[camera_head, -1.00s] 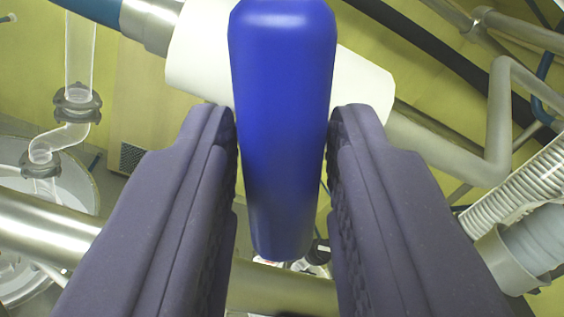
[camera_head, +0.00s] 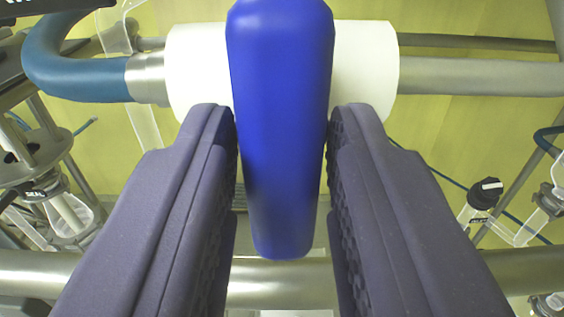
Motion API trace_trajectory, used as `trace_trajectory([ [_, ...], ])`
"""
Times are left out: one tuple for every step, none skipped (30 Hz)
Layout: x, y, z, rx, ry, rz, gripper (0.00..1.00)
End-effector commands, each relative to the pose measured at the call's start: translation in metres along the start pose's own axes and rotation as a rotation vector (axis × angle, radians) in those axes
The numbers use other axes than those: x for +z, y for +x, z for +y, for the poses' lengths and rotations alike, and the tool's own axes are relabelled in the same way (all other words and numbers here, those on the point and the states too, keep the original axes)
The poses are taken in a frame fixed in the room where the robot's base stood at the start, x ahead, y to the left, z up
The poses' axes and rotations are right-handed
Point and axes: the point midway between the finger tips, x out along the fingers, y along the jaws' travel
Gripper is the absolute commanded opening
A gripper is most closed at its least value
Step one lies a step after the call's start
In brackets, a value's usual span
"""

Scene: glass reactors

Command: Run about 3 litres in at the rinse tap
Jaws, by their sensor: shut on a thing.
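A blue lever handle (camera_head: 282,130) stands upright in the middle of the picture, in front of a white cylindrical valve body (camera_head: 365,70). A steel pipe (camera_head: 480,76) leaves the white body to the right, and a blue hose (camera_head: 75,80) with a metal collar joins it on the left. My gripper (camera_head: 282,185) has one dark finger on each side of the blue handle and is shut on it. The handle's lower end shows between the fingers. No flowing liquid or volume reading can be made out.
A thick steel rail (camera_head: 520,268) crosses the lower picture behind my fingers. Glassware and metal fittings (camera_head: 65,215) stand at the left. A black knob (camera_head: 486,190) on glass tubing is at the right. A yellow wall (camera_head: 440,140) lies behind.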

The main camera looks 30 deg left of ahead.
Motion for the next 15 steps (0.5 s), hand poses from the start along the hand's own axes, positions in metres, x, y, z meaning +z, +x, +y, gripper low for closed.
trace_trajectory([
  [0.0004, 0.0002, -0.0001, 0.000, 0.002, -0.001, 0.00],
  [0.0004, 0.0002, 0.0000, 0.000, 0.002, -0.001, 0.00],
  [0.0003, 0.0002, -0.0001, 0.000, 0.002, -0.001, 0.00],
  [0.0003, 0.0002, -0.0001, 0.000, 0.002, -0.001, 0.00],
  [0.0003, 0.0002, 0.0000, 0.000, 0.002, -0.001, 0.00],
  [0.0003, 0.0002, 0.0000, 0.000, 0.002, -0.001, 0.00],
  [0.0003, 0.0002, 0.0000, 0.000, 0.002, -0.001, 0.00],
  [0.0003, 0.0002, -0.0001, 0.000, 0.002, -0.001, 0.00],
  [0.0003, 0.0001, 0.0000, 0.000, 0.002, -0.001, 0.33],
  [0.0003, 0.0002, -0.0001, 0.000, 0.002, -0.001, 0.40],
  [0.0003, 0.0002, 0.0000, 0.000, 0.002, -0.001, 0.47],
  [0.0003, 0.0001, 0.0000, 0.000, 0.001, 0.000, 0.49],
  [0.0002, 0.0001, 0.0000, 0.000, 0.001, 0.000, 0.49],
  [0.0002, 0.0001, 0.0000, 0.000, 0.001, 0.000, 0.49],
  [0.0002, 0.0001, 0.0000, 0.000, 0.001, 0.000, 0.49],
])
